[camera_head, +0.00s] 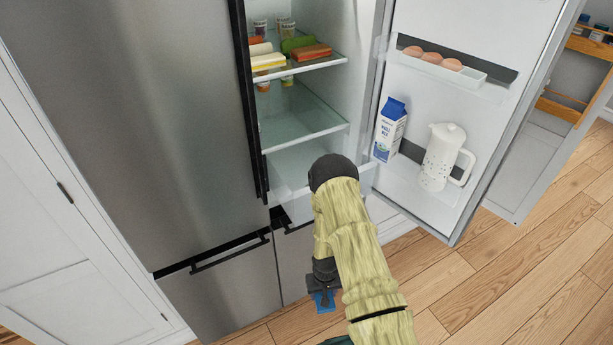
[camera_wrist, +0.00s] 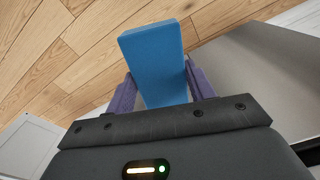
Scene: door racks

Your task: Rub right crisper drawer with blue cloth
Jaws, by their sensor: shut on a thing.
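The blue cloth (camera_wrist: 155,60) is a flat blue block held between the two purple fingers of my gripper (camera_wrist: 160,85) in the wrist view. In the head view my gripper (camera_head: 323,292) hangs low in front of the lower fridge front, with a bit of the blue cloth (camera_head: 325,301) showing below it. My gripper is shut on the cloth. The right crisper drawer (camera_head: 290,170) seems to be the clear bin at the bottom of the open right fridge compartment. My arm hides part of it. The cloth is well below it and apart from it.
The right fridge door (camera_head: 470,110) stands open, with eggs (camera_head: 432,58), a milk carton (camera_head: 390,130) and a white pitcher (camera_head: 443,157) on its shelves. Food sits on the upper glass shelf (camera_head: 310,66). The left fridge door (camera_head: 130,120) is shut. Wooden floor (camera_head: 520,260) is clear at right.

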